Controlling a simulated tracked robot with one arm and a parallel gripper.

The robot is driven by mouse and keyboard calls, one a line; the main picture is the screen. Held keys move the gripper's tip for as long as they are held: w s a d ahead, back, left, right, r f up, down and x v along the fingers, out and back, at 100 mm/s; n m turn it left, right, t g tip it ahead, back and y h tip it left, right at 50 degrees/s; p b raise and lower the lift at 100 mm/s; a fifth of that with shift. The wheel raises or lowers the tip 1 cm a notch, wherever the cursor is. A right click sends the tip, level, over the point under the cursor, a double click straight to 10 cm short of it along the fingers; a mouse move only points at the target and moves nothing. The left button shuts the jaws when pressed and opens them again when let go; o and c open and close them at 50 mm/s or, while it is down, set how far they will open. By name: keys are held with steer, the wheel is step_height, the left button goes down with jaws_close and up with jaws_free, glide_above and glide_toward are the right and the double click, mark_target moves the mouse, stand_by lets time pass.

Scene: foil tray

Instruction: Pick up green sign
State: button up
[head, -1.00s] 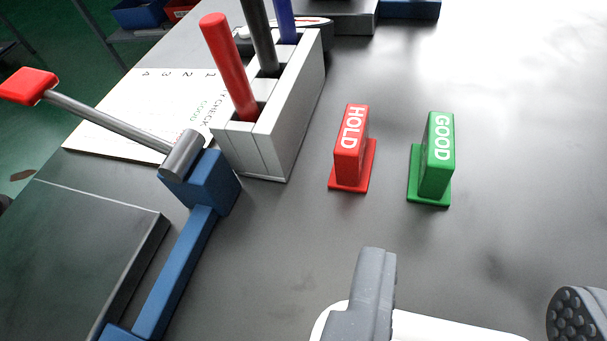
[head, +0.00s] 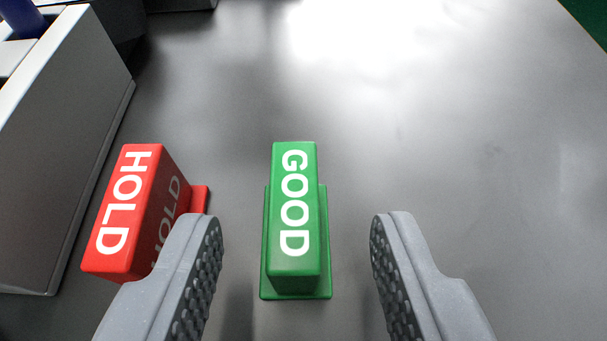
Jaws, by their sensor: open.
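The green sign (head: 294,215), marked GOOD in white letters, stands upright on its green base on the grey table, in the middle of the head view. My gripper (head: 297,235) is open and empty. Its left finger is to the left of the green sign and its right finger is to the right, with a gap on each side. Neither finger appears to touch the sign.
A red sign (head: 130,215) marked HOLD stands close on the left, partly hidden behind my left finger. A grey-white holder (head: 60,130) is at the far left. The table (head: 460,150) is clear to the right and beyond the green sign.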

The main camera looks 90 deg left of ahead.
steer(key=shift+x, duration=1.05)
jaws_close()
steer(key=shift+r, duration=0.1)
